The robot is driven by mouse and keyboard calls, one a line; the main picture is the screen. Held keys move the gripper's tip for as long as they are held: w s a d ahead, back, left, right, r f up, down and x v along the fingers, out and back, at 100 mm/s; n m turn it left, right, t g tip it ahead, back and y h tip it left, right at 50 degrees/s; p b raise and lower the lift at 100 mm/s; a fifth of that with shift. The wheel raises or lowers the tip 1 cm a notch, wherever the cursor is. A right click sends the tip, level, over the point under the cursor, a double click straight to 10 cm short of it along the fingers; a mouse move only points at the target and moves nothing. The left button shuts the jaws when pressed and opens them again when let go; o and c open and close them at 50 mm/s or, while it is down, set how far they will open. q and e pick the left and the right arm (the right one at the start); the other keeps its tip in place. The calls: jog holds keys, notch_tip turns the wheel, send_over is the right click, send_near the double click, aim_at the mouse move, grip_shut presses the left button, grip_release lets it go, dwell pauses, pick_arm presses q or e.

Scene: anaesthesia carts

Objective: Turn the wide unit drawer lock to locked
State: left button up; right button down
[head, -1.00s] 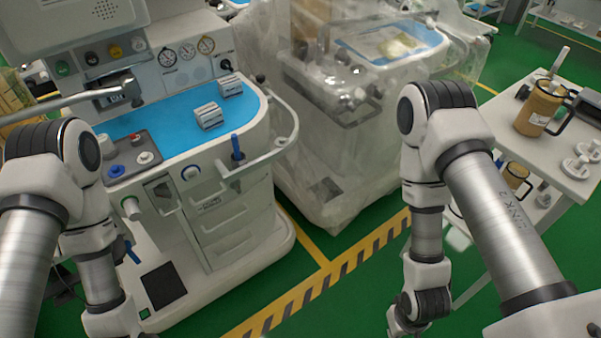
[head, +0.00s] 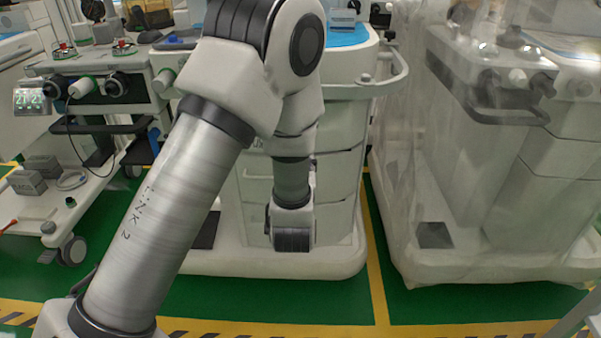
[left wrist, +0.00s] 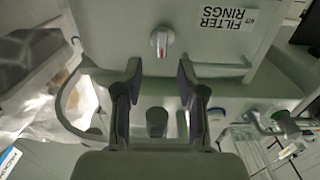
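In the left wrist view, a small pale knob with a red mark (left wrist: 162,40), apparently the drawer lock, sits on a grey-green drawer front (left wrist: 100,25). Its pointer runs up and down in that picture. An upside-down label reading "FILTER RINGS KIT" (left wrist: 228,18) is beside it. My left gripper (left wrist: 159,70) is open and empty. Its fingers are on either side of the knob's line and appear apart from the knob. In the head view my left arm covers part of the cart with drawers (head: 340,175), and the knob and gripper are hidden. My right gripper is not in view.
A plastic-covered cart (head: 480,170) stands at the right. A lower trolley (head: 90,190) with grey boxes (head: 35,175) is at the left. A curved handrail (head: 385,80) sticks out at the cart's upper right. Green floor with yellow lines is free in front.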

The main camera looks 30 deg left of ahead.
pick_arm(q)
jog(key=b+x, duration=0.1)
jog(key=x, duration=0.6)
jog(key=shift+w+a+r+b, duration=0.25)
jog(key=shift+a+b, duration=0.1)
grip_shut()
